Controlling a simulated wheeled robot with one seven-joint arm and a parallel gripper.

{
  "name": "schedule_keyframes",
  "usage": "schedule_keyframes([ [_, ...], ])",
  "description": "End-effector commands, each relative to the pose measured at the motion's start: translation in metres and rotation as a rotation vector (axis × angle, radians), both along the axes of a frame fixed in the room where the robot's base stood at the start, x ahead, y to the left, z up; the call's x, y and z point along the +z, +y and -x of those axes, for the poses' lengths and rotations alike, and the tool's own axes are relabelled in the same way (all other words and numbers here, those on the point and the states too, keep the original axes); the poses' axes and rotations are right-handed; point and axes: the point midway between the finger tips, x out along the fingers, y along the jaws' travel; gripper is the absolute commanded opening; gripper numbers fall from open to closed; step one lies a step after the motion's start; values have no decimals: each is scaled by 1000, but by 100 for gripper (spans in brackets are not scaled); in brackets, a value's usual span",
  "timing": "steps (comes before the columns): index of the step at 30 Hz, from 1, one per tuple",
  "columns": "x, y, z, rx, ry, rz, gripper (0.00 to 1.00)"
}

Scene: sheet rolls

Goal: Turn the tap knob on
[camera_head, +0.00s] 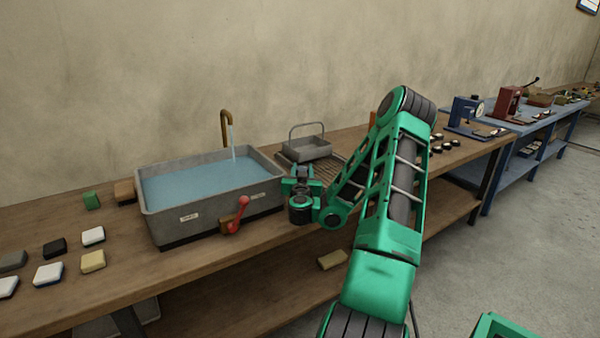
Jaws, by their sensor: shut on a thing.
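A brown bent tap (226,124) stands behind the grey basin (172,226), and a stream of water (233,141) falls from its spout. The basin holds blue water (195,183). A red lever (239,213) sits on a small wooden block on the basin's front wall, apart from my gripper. My gripper (291,185) is at the basin's right end, low by the bench. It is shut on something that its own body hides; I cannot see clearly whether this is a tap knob.
A slatted rack (338,172) and a grey handled tray (309,148) are right of the basin. A blue bench (530,118) with tools stands far right.

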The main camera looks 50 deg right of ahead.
Motion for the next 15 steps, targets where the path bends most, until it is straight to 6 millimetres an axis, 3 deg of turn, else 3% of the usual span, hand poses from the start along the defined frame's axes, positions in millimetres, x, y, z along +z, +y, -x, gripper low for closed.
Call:
schedule_keyframes([
  [13, -1, 4, -2, 4, 1, -6, 14],
  [14, -1, 4, -2, 4, 1, -6, 43],
  [15, -1, 4, -1, 4, 1, -6, 53],
])
